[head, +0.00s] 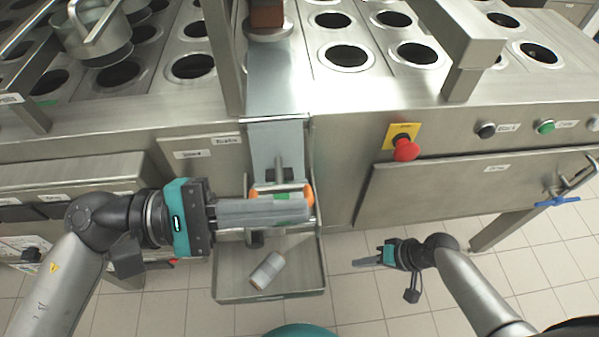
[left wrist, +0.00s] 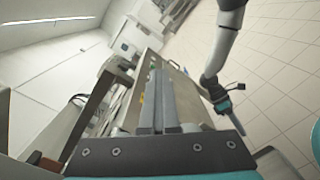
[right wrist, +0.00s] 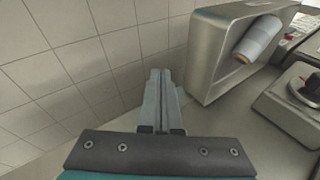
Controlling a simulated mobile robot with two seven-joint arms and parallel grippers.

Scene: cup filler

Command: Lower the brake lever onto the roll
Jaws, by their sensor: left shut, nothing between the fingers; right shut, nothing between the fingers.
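The roll (head: 262,188) with orange ends sits at the front of the machine, with film running up from it. A narrow grey bar (head: 279,163) stands upright above its middle; it may be the brake lever, but my gripper hides the area below. My left gripper (head: 308,210) is shut and empty, reaching across in front of the roll from the left; I cannot tell whether it touches anything. Its fingers show closed in the left wrist view (left wrist: 157,78). My right gripper (head: 358,262) is shut and empty, low over the floor, right of the tray.
A metal tray (head: 235,288) hangs below the roll and holds a loose grey roll (head: 267,270), also visible in the right wrist view (right wrist: 258,40). A red emergency button (head: 405,149) juts from the panel at right. Tiled floor is clear right of the tray.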

